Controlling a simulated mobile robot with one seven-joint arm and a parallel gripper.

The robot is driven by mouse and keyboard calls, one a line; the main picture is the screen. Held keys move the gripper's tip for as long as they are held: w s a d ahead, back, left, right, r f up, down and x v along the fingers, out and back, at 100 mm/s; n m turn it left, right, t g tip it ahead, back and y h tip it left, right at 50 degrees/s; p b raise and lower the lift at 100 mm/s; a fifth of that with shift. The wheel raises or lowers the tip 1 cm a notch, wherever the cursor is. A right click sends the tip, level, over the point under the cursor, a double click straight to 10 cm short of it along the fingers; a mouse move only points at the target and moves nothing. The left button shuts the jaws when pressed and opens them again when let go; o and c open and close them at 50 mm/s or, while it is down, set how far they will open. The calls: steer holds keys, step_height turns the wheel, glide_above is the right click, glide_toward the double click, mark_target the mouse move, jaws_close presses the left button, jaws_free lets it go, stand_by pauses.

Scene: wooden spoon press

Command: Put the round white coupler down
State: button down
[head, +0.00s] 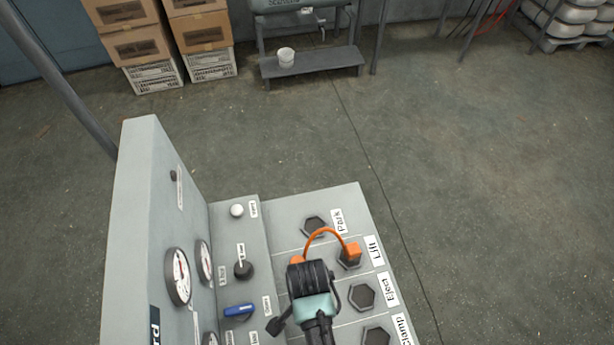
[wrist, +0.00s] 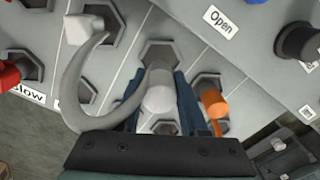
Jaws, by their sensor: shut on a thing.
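In the wrist view, the round white coupler (wrist: 160,88) is between the dark blue fingers of my gripper (wrist: 160,100), which is shut on it. A pale hose (wrist: 78,108) loops left from it to a squarish white coupler (wrist: 82,29) at a hexagonal port. The round coupler is over the panel between two hexagonal ports, one above it (wrist: 160,54) and one partly hidden below. I cannot tell whether it touches the panel. In the head view, my gripper (head: 315,290) is over the panel; its fingertips and the white coupler are hidden.
An orange coupler (head: 349,251) sits on the Lift port, its orange hose (head: 322,230) arching toward my gripper. The Park port (head: 315,225) and Eject port (head: 362,296) look empty. A blue lever (head: 239,310), a black knob (head: 243,269) and the upright gauge panel (head: 150,220) stand left.

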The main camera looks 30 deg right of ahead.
steer(key=shift+f, duration=2.2)
steer(key=shift+f, duration=0.2)
steer(key=shift+c, duration=2.2)
jaws_free()
steer(key=shift+r, duration=0.15)
step_height(320, 180, up, 12)
steer(key=shift+r, duration=0.1)
